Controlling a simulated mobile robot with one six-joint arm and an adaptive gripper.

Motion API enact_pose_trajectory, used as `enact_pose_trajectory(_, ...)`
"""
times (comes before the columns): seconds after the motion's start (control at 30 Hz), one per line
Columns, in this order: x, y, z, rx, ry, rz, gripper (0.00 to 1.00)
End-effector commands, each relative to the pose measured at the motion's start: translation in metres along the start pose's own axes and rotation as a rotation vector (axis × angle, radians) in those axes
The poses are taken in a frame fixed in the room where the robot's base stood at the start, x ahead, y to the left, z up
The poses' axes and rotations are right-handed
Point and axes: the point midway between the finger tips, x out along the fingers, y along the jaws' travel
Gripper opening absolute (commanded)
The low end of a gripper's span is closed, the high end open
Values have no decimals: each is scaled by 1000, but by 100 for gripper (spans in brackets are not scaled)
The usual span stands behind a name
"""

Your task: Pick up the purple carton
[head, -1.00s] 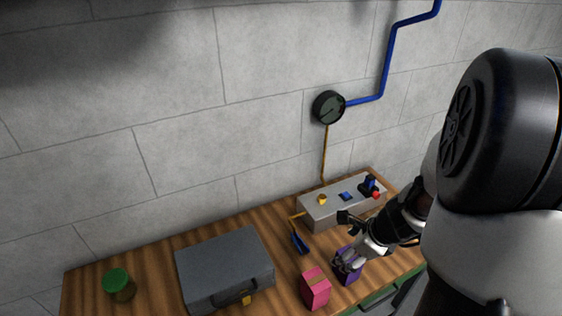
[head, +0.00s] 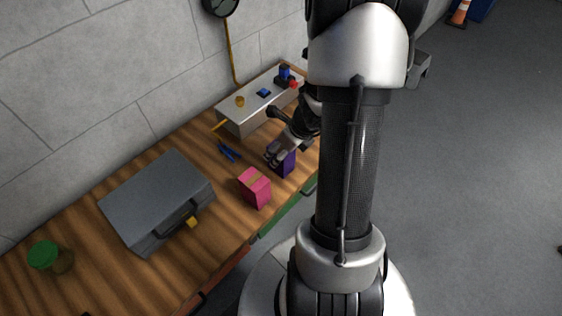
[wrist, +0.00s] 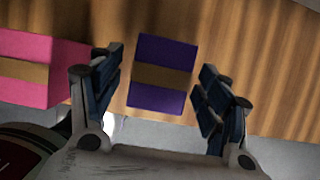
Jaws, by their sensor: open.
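The purple carton (head: 284,162) stands on the wooden bench near its front edge, with a tan band across its top. In the wrist view the purple carton (wrist: 162,75) lies between the two open fingers of my gripper (wrist: 155,98).
A pink carton (head: 255,188) stands just left of the purple one, close to my left finger in the wrist view. A grey case (head: 158,200), blue pliers (head: 229,152), a green-lidded jar (head: 44,256) and a grey control box (head: 262,100) are on the bench (head: 215,262).

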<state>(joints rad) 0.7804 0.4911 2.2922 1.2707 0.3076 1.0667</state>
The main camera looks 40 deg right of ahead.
Motion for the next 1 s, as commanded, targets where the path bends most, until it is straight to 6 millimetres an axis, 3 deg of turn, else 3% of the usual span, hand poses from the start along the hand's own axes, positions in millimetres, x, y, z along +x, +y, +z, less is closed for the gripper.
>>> enact_pose_trajectory(0.17, 12, 1, 1, -2, 1, 2, 70)
enact_pose_trajectory(0.47, 54, 0, 3, -1, 0, 0, 70)
enact_pose_trajectory(0.7, 52, 0, 4, -2, -1, -1, 69)
enact_pose_trajectory(1.0, 52, 0, 4, -1, 0, -1, 49)
